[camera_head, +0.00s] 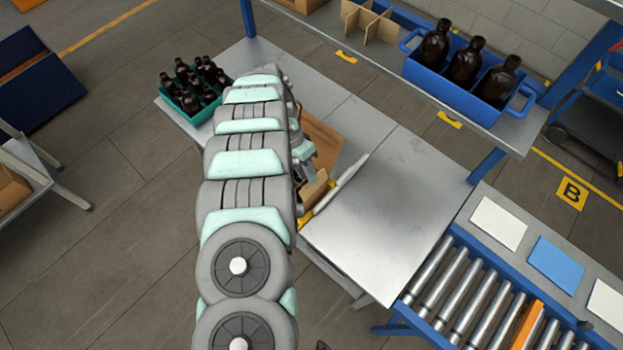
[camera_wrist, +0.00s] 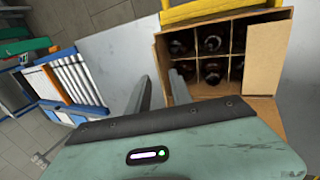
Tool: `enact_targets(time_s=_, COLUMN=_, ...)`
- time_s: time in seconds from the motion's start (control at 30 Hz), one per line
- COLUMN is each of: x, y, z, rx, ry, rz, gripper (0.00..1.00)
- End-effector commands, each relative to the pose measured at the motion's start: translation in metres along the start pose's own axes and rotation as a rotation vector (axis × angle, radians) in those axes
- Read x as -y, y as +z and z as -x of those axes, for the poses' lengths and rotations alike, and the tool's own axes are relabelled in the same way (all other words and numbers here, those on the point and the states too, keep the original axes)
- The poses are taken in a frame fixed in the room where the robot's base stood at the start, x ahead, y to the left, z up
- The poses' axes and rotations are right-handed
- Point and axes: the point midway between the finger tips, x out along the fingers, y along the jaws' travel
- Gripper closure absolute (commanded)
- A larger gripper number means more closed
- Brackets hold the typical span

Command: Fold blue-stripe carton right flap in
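A brown open carton (camera_wrist: 248,87) with dividers shows in the wrist view. Dark bottles (camera_wrist: 211,44) stand in several of its cells. A flap (camera_wrist: 265,58) stands out along its right side in that view. No blue stripe can be made out. In the head view the carton (camera_head: 322,146) is largely hidden behind my arm. My gripper (camera_wrist: 160,78) is open in the wrist view, with a gap between its fingers. The fingers are at the carton's left edge; I cannot tell whether they touch it.
A teal crate of bottles (camera_head: 189,101) stands at the table's left end. A blue crate (camera_head: 440,86) with large bottles sits on the back shelf. The grey tabletop (camera_head: 385,215) is clear right of the carton. A roller conveyor (camera_head: 470,292) lies at lower right.

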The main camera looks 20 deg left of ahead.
Motion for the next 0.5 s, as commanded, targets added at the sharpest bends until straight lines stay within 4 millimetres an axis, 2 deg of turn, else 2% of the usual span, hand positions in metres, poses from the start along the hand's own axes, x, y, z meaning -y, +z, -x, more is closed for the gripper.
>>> enact_targets(time_s=0.2, x=0.0, y=-0.001, z=-0.031, rx=-0.002, ry=-0.002, rz=0.0, gripper=0.74)
enact_targets(time_s=0.5, x=0.0, y=-0.001, z=-0.041, rx=-0.003, ry=-0.002, rz=0.0, gripper=0.74)
